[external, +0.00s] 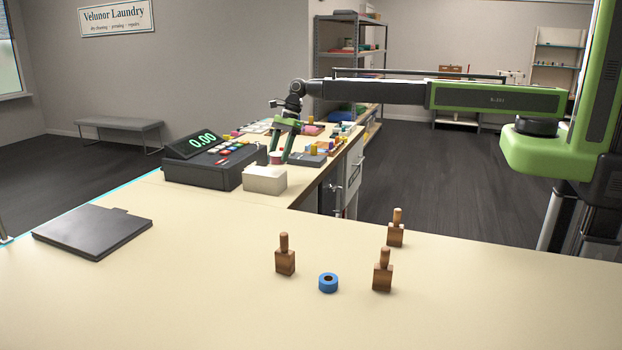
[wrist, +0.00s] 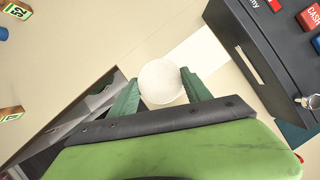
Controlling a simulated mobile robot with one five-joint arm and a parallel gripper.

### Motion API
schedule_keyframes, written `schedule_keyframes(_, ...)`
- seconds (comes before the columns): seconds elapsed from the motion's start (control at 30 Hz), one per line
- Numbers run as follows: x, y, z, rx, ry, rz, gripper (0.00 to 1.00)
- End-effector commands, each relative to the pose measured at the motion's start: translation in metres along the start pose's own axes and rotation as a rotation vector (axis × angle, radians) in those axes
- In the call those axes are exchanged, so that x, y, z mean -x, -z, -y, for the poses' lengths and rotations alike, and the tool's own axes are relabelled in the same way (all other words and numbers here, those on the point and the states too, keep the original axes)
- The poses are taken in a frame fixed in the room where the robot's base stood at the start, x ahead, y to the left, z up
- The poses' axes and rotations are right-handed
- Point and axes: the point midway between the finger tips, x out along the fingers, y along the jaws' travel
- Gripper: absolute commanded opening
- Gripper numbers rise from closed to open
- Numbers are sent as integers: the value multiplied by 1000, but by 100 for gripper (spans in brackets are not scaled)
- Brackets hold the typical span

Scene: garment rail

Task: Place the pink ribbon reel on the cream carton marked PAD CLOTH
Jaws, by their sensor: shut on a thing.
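My gripper (external: 281,157) is shut on the pink ribbon reel (external: 275,157), at the end of the outstretched arm. In the wrist view the reel (wrist: 162,82) shows as a pale round disc between the two green fingers. The cream carton (external: 265,181) stands on the counter beside the cash register. In the external view the reel appears just above the carton's top edge; I cannot tell whether it touches. A pale patch (wrist: 205,56) beside the reel in the wrist view may be the carton's top. No marking on the carton is readable.
The dark cash register (external: 211,161) stands close to the left of the carton. Small goods crowd the counter behind. A dark flat pad (external: 92,231), wooden blocks with pegs (external: 285,256) and a blue ring (external: 328,282) lie on the near counter, which has free room.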

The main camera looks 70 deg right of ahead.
Motion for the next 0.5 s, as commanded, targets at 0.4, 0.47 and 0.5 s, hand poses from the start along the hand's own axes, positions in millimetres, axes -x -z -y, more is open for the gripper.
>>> schedule_keyframes(0.4, -38, 18, 0, 0, 0, 0, 16)
schedule_keyframes(0.47, -36, 17, 0, 0, 0, 0, 16)
schedule_keyframes(0.5, -35, 17, 0, 0, 0, 0, 16)
